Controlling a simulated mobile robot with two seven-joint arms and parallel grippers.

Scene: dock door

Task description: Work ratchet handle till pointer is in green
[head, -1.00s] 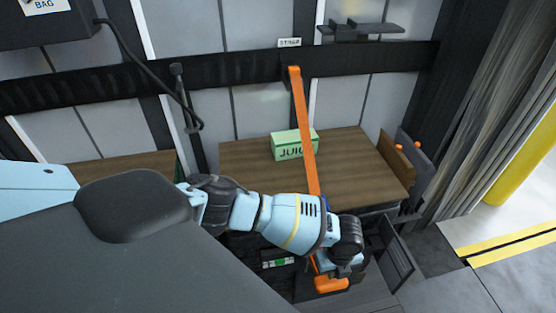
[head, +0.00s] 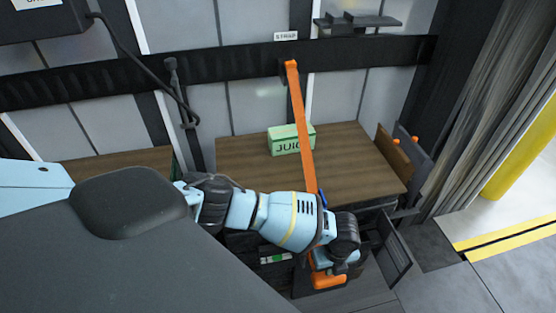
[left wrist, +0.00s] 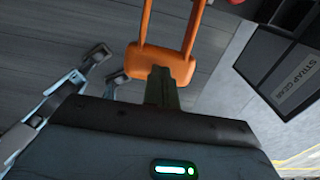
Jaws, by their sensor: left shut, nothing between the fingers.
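An orange strap (head: 301,120) runs from the black wall rail, past the front of a green juice box (head: 290,139), down towards the ratchet. The orange ratchet handle (head: 327,281) is low in the head view, partly hidden by my left arm. My left gripper (left wrist: 162,82) is shut and empty, its fingertips at the handle's orange crossbar (left wrist: 160,62) in the left wrist view; I cannot tell whether they touch. A small gauge (head: 276,259) with a green part shows left of the handle; its pointer is too small to read. My right gripper is not in view.
A brown table (head: 250,175) stands behind my arm, with a dark open panel (head: 394,248) at its lower right. A box marked STRAP GEAR (left wrist: 285,75) is at the right in the left wrist view. Floor at the right is clear.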

